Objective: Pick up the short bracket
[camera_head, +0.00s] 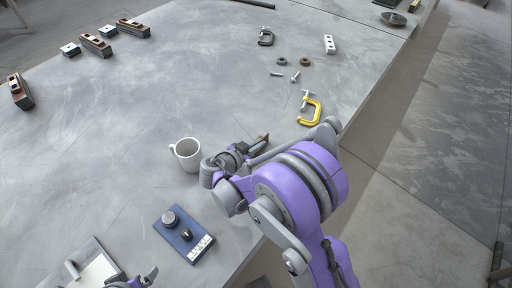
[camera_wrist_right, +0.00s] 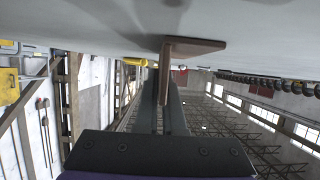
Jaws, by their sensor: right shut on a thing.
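The short bracket (camera_wrist_right: 195,46) is a brown L-shaped piece in the right wrist view, at the ends of my right gripper's fingers. In the head view a small brown part of it (camera_head: 263,138) shows at the fingertips, to the right of the white mug. My right gripper (camera_head: 258,145) is shut on the bracket, low over the grey table; the wrist view shows its two dark fingers (camera_wrist_right: 170,85). Whether the bracket touches the table I cannot tell. My left gripper (camera_head: 146,277) only partly shows at the bottom edge, and its jaws are unclear.
A white mug (camera_head: 187,154) stands left of my right gripper. A blue plate with knobs (camera_head: 184,235) lies nearer. A yellow clamp (camera_head: 312,110), a dark clamp (camera_head: 266,38) and small hardware lie beyond. Brown blocks (camera_head: 96,44) are far left. The table's middle is clear.

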